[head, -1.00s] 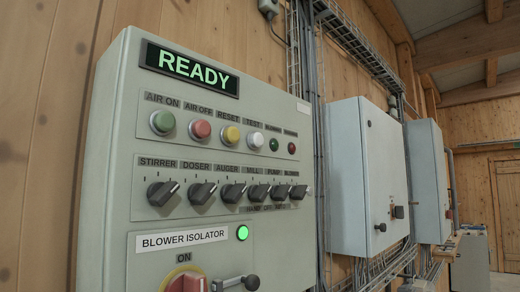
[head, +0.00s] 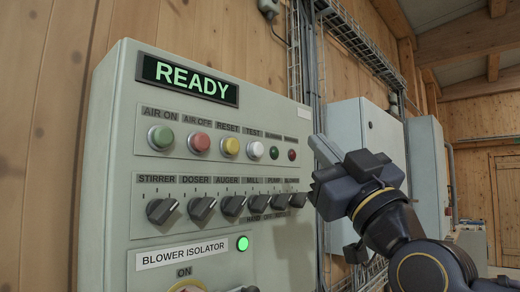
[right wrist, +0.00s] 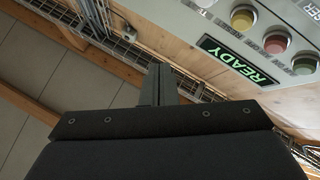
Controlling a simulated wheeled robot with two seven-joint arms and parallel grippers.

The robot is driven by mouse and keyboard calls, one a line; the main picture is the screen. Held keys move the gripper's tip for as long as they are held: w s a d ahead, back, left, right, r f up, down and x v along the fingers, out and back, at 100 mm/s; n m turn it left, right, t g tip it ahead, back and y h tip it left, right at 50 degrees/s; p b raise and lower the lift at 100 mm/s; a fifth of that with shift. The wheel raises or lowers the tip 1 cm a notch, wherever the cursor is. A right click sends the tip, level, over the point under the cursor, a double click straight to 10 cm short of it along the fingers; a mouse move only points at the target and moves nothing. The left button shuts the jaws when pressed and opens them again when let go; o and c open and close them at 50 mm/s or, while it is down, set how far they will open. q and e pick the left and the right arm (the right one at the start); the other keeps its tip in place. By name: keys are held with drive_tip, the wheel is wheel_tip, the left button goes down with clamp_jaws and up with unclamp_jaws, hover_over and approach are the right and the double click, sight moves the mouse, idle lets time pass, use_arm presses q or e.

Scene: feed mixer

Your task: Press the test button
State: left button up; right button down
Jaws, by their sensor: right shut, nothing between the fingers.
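The white test button (head: 256,150) sits under the TEST label on the grey control panel (head: 120,210), right of the yellow reset button (head: 230,147). My right gripper (head: 318,150) is shut and empty, in front of the panel's right edge, to the right of the test button and apart from it. In the right wrist view the shut fingers (right wrist: 158,82) point up the picture, and a white button (right wrist: 204,3) shows at the top edge. My left gripper is not in view.
Red (head: 199,143) and green (head: 161,138) buttons stand left of the yellow one; two small lamps (head: 274,153) stand right of the test button. A row of black selector knobs (head: 203,208) lies below. The display (head: 188,78) reads READY. Grey cabinets (head: 385,140) hang behind my right arm.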

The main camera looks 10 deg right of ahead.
sight(262, 143)
drive_tip(key=w+a+p, duration=0.3)
drive_tip(key=w+a, duration=0.2)
drive_tip(key=w, duration=0.2)
drive_tip(key=shift+a, duration=0.2)
drive_tip(key=shift+w+a, duration=0.1)
idle(2.0)
drive_tip(key=shift+w+a, duration=0.2)
drive_tip(key=shift+w, duration=0.05)
drive_tip(key=shift+w+a, duration=0.25)
drive_tip(key=shift+w, duration=0.05)
idle(1.0)
drive_tip(key=shift+s+d, duration=0.1)
drive_tip(key=shift+s+d+b, duration=0.45)
drive_tip(key=shift+s+b, duration=0.05)
drive_tip(key=shift+s, duration=0.05)
drive_tip(key=shift+f, duration=0.1)
